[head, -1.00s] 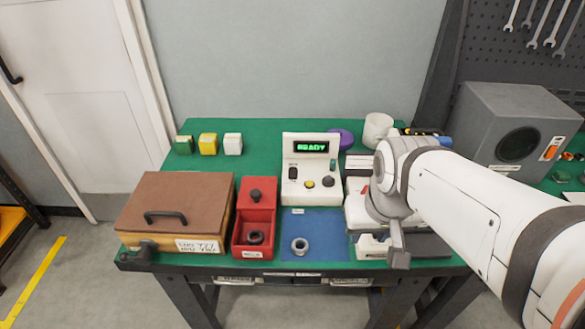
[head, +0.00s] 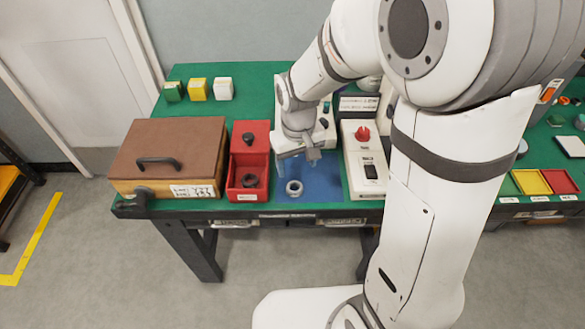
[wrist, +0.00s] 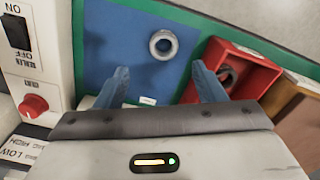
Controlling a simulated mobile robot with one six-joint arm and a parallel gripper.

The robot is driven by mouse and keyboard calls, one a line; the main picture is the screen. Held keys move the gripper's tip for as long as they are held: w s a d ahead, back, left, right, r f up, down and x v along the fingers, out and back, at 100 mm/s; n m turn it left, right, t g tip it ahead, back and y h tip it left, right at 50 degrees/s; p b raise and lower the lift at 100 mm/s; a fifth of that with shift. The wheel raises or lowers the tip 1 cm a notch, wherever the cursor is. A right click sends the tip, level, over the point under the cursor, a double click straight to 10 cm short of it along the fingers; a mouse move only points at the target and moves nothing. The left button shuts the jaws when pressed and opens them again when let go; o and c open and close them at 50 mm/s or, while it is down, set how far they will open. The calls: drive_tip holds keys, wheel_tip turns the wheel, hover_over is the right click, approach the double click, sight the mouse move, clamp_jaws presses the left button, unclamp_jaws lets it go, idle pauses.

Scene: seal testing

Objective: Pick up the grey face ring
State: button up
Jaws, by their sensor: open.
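The grey face ring (head: 294,188) lies flat on the blue mat (head: 322,184) near the table's front edge. It also shows whole in the wrist view (wrist: 163,45), beyond my fingertips and between their lines. My gripper (head: 297,161) is over the back part of the mat, behind the ring in the head view. In the wrist view my gripper (wrist: 160,78) has its two blue-grey fingers wide apart with nothing between them. The ring is apart from both fingers.
A red tray (head: 236,182) with a dark ring (head: 249,181) stands left of the mat, close to one finger in the wrist view. A brown-lidded wooden box (head: 165,150) is further left. A white switch box (head: 364,165) with a red knob stands right.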

sight(293, 189)
drive_tip(key=f, duration=0.8)
drive_tip(key=shift+w+a+f, duration=0.2)
drive_tip(key=shift+w+a, duration=0.05)
drive_tip(key=shift+a, duration=0.15)
drive_tip(key=shift+c, duration=0.3)
drive_tip(key=c, duration=1)
